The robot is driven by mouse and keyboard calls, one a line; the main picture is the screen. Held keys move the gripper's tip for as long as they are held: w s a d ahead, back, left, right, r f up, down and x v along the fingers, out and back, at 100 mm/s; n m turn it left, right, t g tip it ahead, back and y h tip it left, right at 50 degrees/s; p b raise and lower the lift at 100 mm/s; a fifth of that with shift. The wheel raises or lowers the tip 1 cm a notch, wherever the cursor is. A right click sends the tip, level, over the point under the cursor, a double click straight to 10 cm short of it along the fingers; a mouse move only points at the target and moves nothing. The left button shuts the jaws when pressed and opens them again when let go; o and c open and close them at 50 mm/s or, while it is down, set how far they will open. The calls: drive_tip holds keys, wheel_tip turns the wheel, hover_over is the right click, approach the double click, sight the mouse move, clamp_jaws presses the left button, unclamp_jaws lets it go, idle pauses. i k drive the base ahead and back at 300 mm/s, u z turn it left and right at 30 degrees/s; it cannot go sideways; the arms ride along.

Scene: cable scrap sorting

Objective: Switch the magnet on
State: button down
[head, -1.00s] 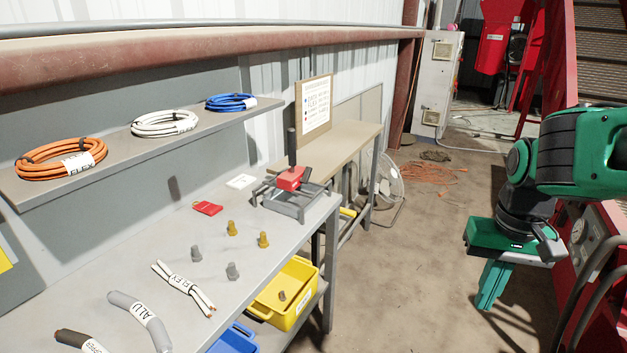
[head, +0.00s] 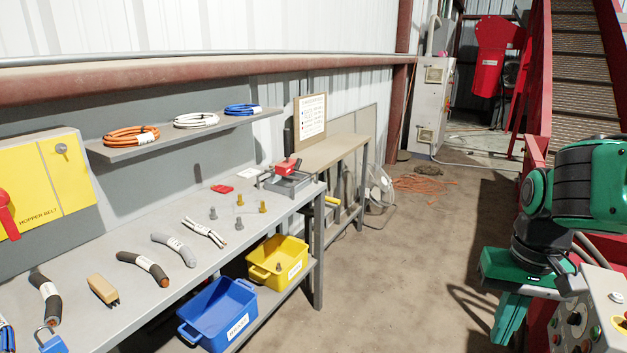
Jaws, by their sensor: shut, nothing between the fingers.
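No thing in the head view is readably marked as the magnet or its switch. A grey control box (head: 598,308) with several buttons and knobs, among them black, red, green and yellow ones, stands at the lower right; its labels are too small to read. It is partly cut off by the picture edge. My green gripper (head: 508,322) points down just left of this box, shut and empty, apart from the bench.
A yellow HOPPER BELT panel (head: 62,180) with a red handle is at the left. The grey bench (head: 150,222) carries cable pieces, bolts and a red-topped fixture (head: 287,175). Blue (head: 218,312) and yellow (head: 278,262) bins sit below. The floor between bench and arm is clear.

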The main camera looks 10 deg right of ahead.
sight(296, 167)
drive_tip(key=z, duration=0.5)
drive_tip(key=i, duration=2)
drive_tip(key=u, duration=0.3)
